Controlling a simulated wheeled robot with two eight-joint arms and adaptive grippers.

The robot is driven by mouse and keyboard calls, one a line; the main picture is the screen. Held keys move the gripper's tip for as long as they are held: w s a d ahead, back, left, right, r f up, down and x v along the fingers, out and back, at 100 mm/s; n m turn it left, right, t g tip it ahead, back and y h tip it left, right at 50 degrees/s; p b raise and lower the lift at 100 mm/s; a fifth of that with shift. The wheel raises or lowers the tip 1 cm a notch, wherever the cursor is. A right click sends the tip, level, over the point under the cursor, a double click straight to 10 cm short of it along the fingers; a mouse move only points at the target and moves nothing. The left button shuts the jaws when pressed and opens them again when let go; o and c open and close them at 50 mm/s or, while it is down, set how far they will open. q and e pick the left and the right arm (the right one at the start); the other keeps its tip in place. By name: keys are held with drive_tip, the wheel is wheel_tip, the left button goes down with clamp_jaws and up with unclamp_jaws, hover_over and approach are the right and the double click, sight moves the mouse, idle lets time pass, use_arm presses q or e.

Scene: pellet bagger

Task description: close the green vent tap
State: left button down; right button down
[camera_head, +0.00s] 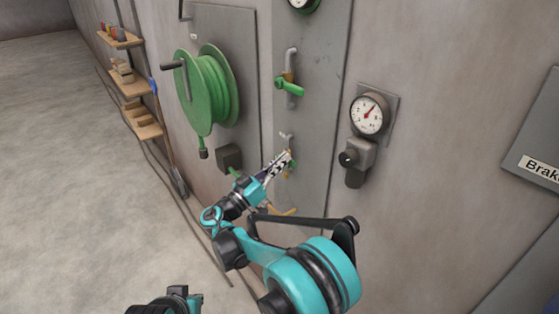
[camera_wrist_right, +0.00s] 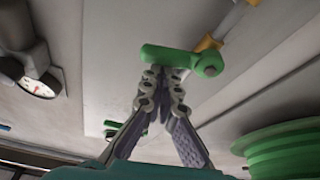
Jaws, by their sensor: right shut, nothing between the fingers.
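A green-handled tap (camera_wrist_right: 165,55) on a tan pipe fills the upper middle of the right wrist view. In the head view its green handle is mostly hidden behind my right gripper (camera_head: 286,160). The right gripper (camera_wrist_right: 163,78) is shut and empty, its fingertips right at the handle's near edge; I cannot tell whether they touch it. A second green-handled tap (camera_head: 290,87) sits higher on the same grey panel, its handle lying sideways, clear of the gripper. The frames do not show which tap is the vent tap.
A green hose reel (camera_head: 208,90) hangs left of the panel (camera_head: 318,60), and a pressure gauge (camera_head: 367,115) is on the wall to its right. Small wooden shelves (camera_head: 132,85) are further left. The floor (camera_head: 60,180) at left is clear.

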drive_tip(key=shift+s+d+f+m+g+h+b, duration=0.1)
drive_tip(key=shift+s+f+m+g+h+b, duration=0.15)
drive_tip(key=shift+m, duration=0.25)
drive_tip(key=shift+d+f+m+g+h+b, duration=0.15)
drive_tip(key=shift+f+m+g, duration=0.15)
drive_tip(key=shift+m, duration=0.2)
drive_tip(key=shift+f, duration=0.1)
